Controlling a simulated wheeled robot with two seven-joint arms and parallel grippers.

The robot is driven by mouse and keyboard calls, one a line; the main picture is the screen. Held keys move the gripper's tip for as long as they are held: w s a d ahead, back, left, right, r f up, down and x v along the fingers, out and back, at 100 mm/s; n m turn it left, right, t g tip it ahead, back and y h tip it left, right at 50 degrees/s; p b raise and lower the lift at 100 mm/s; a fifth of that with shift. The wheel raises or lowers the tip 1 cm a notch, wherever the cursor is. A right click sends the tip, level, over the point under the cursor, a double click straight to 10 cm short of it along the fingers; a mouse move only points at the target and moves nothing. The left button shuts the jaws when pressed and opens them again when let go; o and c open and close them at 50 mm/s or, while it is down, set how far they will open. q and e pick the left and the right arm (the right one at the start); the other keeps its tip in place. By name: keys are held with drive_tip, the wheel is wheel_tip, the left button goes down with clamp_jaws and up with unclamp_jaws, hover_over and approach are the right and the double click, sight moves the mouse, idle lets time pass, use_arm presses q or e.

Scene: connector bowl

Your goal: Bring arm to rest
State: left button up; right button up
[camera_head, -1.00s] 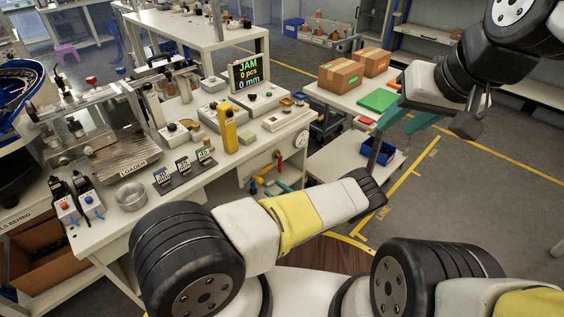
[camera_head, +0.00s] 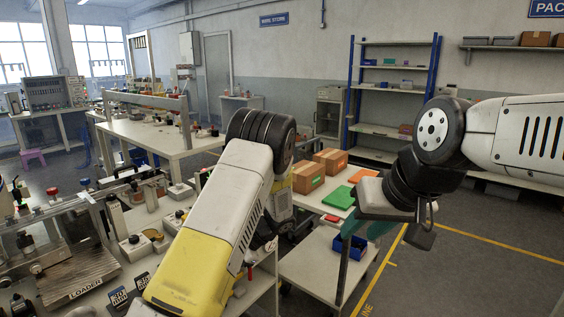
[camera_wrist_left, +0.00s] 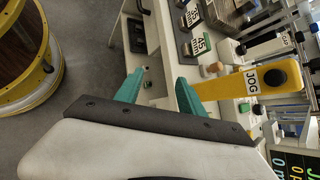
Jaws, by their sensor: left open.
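My left arm (camera_head: 205,225) rises from the bottom of the head view and bends down at a black joint. Its gripper is hidden there behind the arm. In the left wrist view my left gripper (camera_wrist_left: 160,90) has two teal fingers spread apart with nothing between them. The bench edge lies beyond them, and a yellow JOG pendant (camera_wrist_left: 245,82) shows just right of the right finger. My right arm (camera_head: 520,135) comes in from the right. Its gripper (camera_head: 368,226) points down in front of the trolley, teal fingers partly hidden, so its opening is unclear.
The workbench with the LOADER fixture (camera_head: 80,278) is at left. A trolley (camera_head: 318,262) holds cardboard boxes (camera_head: 308,177), a green tray (camera_head: 339,197) and a blue bin (camera_head: 350,247). Shelves (camera_head: 392,87) stand behind. Floor at right is clear.

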use_arm(q)
drive_tip(key=s+d+r+n+t+h, duration=0.2)
drive_tip(key=s+r+n+t+h, duration=0.2)
drive_tip(key=s+r, duration=0.7)
drive_tip(key=s+d+r+n+t+h, duration=0.2)
drive_tip(key=s+r+n+h, duration=0.3)
drive_tip(key=r, duration=1.4)
drive_tip(key=s+t+h, duration=0.1)
drive_tip(key=s+h, duration=0.2)
drive_tip(key=s, duration=0.3)
drive_tip(key=shift+d+t, duration=0.2)
drive_tip(key=shift+t, duration=0.2)
